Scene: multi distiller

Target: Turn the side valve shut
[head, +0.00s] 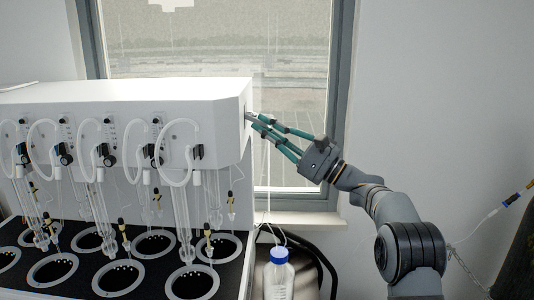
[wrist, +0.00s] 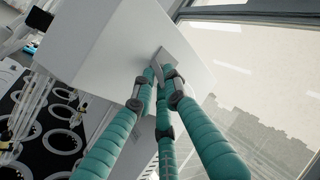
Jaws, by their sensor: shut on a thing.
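The white distiller (head: 120,105) fills the left of the head view, and its side panel faces my arm. The side valve is a small grey fitting on that panel; it shows best in the wrist view (wrist: 176,56), partly covered by my fingers. My gripper (head: 254,120) reaches in from the right, with its teal fingers at the panel. In the wrist view my gripper (wrist: 160,82) has its fingertips closed together on the valve.
Glass tubes and white hoses (head: 95,150) hang on the distiller's front above a black rack (head: 120,255) with several round holes. A blue-capped bottle (head: 279,278) stands below my gripper, with thin tubing rising from it. A window (head: 215,45) is behind; the space to the right is mostly clear.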

